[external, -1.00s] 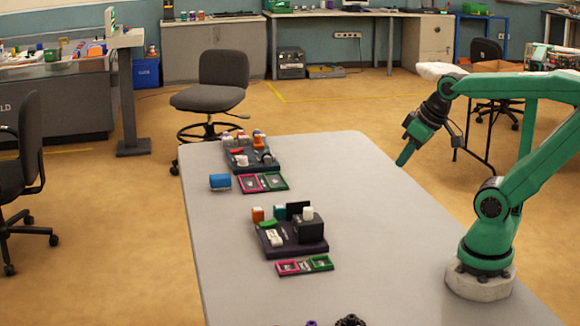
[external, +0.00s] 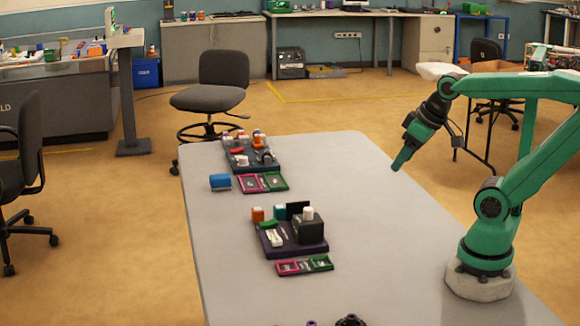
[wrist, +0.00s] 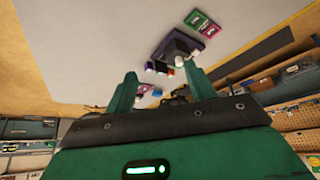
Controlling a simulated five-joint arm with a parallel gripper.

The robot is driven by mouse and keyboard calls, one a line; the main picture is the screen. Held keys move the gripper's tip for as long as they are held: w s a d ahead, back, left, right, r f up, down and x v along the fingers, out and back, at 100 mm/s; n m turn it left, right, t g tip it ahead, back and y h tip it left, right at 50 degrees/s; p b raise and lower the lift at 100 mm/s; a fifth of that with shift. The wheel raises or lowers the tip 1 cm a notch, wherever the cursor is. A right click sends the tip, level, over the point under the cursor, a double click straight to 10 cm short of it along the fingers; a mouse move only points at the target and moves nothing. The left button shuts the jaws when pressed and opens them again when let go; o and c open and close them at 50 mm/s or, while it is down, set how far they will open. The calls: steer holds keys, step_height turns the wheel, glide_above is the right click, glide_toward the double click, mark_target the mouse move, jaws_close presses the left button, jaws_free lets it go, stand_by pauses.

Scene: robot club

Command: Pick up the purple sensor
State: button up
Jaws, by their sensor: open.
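A small purple piece (external: 311,323), likely the purple sensor, just shows at the bottom edge of the external view, mostly cut off. My gripper (external: 397,167) is in the air over the right side of the table, well apart from all the pieces. In the wrist view my gripper (wrist: 165,85) has its two green fingers spread, with nothing held between them.
A dark purple tray (external: 266,248) carries a black block (external: 310,231), an orange piece (external: 257,214) and a teal piece (external: 279,212). Pink and green frames (external: 304,265) lie before it. A second loaded tray (external: 240,160) and blue box (external: 220,181) stand farther back. The table's right side is clear.

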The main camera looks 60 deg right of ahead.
steer(key=w+d+n+g, duration=0.3)
steer(key=w+n, duration=0.1)
steer(key=w, duration=1.4)
steer(key=w+d+f+n, duration=0.1)
steer(key=w+d+f, duration=0.1)
steer(key=w+f, duration=0.2)
steer(key=w+d+f+n+g, duration=0.1)
steer(key=w+f+n, duration=0.1)
steer(key=w+f, duration=0.3)
steer(key=w+d+f+n+g, duration=0.1)
steer(key=w+d+f, duration=0.1)
steer(key=w+f, duration=0.2)
steer(key=shift+w+d+f+n, duration=0.15)
steer(key=shift+d+f+n, duration=0.05)
steer(key=shift+f, duration=0.4)
steer(key=shift+w+d+f+n, duration=0.1)
steer(key=shift+d+f+n, duration=0.1)
steer(key=shift+f, duration=0.4)
steer(key=shift+w+d+f+g, duration=0.1)
steer(key=shift+w+f+g, duration=0.2)
steer(key=shift+f, duration=0.25)
steer(key=shift+f, duration=0.1)
steer(key=shift+f, duration=1.2)
